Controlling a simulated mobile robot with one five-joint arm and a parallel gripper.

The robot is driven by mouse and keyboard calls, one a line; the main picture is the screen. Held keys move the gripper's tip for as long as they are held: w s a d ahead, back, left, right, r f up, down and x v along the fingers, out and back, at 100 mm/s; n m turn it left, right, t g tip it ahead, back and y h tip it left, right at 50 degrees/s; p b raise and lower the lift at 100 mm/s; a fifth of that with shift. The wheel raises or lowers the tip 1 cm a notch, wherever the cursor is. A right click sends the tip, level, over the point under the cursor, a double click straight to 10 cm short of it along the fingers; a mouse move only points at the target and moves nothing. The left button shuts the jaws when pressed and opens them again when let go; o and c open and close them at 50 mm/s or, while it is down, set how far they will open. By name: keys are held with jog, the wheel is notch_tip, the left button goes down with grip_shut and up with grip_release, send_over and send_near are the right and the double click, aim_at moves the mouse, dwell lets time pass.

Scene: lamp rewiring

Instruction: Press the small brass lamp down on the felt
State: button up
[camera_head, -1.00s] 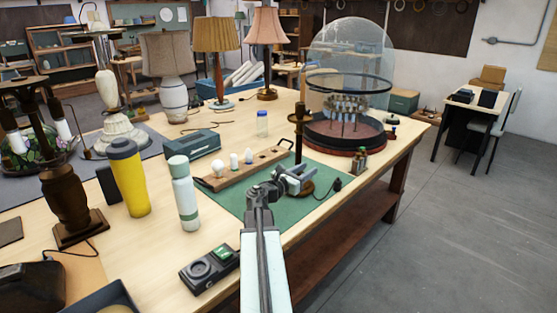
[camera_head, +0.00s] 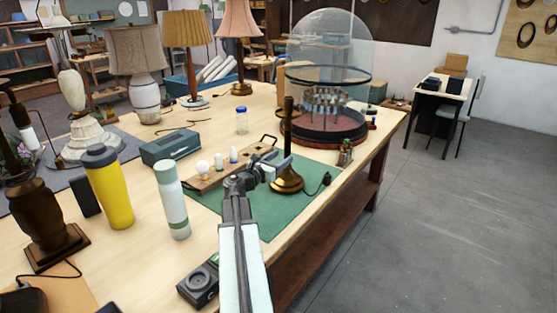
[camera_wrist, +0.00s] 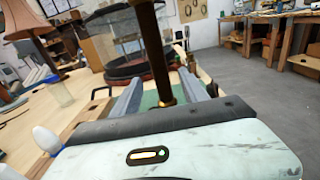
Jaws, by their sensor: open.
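The small brass lamp (camera_head: 287,140) stands upright on the green felt (camera_head: 262,218), with its round brass base (camera_head: 287,181) on the felt and a cord running off to the right. It has no shade. My gripper (camera_head: 266,171) is low over the felt, just left of the lamp's stem. In the wrist view the dark stem (camera_wrist: 150,45) rises between my two grey fingers, which are open with gaps on both sides. The lamp's base is mostly hidden there by the gripper body.
A wooden tray (camera_head: 208,182) with several bulbs lies left of the gripper. A glass dome (camera_head: 328,45) on a dark red base stands behind the lamp. A white-green bottle (camera_head: 172,205) and a yellow tumbler (camera_head: 112,195) stand left. The bench's right edge is close.

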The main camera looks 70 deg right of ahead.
jog(key=x, duration=0.7)
jog(key=shift+d, duration=0.3)
jog(key=shift+s, duration=0.15)
grip_shut()
jog(key=shift+a+f, duration=0.15)
dwell(3.7)
dwell(0.6)
grip_release()
jog(key=v, duration=0.7)
jog(key=shift+a, duration=0.3)
